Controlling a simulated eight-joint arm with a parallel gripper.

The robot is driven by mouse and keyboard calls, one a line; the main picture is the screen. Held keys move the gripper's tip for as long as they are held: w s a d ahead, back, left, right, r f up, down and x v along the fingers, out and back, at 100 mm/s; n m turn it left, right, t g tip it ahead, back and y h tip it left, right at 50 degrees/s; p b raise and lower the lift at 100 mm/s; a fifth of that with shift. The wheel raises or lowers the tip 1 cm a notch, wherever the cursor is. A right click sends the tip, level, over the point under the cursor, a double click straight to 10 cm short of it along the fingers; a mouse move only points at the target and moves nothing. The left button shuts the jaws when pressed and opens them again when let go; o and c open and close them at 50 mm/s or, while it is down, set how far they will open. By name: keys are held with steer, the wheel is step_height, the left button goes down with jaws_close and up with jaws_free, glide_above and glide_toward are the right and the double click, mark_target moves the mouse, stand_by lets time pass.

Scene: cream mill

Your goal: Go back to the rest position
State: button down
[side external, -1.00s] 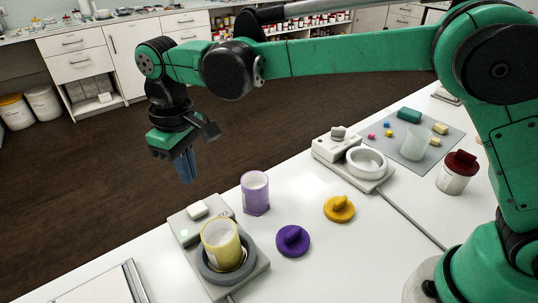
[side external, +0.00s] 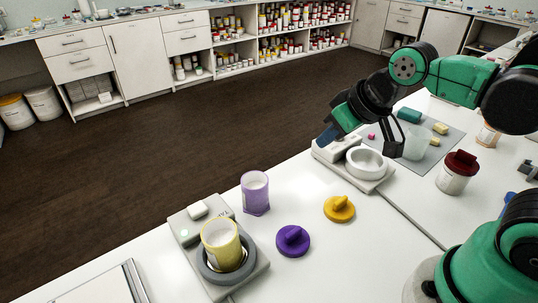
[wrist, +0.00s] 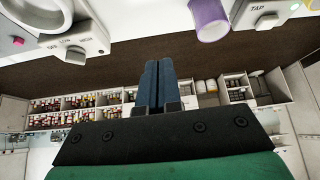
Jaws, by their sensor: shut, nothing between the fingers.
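My gripper (side external: 328,135) is shut and empty, its two blue fingers together. In the side external view it hangs by the back edge of the white bench, appearing beside the rear of the white ring-topped device (side external: 352,163). In the wrist view the closed fingers (wrist: 159,84) point away over the floor and the far shelves. My green arm is folded back toward the right side of the side external view. The fingers touch nothing that I can see.
A yellow jar (side external: 221,245) of white stuff sits in the grey-ringed device (side external: 257,270). A purple jar (side external: 255,197), purple lid (side external: 292,241) and yellow lid (side external: 339,209) stand nearby. A red-lidded jar (side external: 455,178) and a grey mat (side external: 446,153) lie right.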

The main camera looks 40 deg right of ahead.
steer(key=shift+s+d+f+t, duration=0.3)
steer(key=shift+s+d+f, duration=0.25)
steer(key=shift+s, duration=0.05)
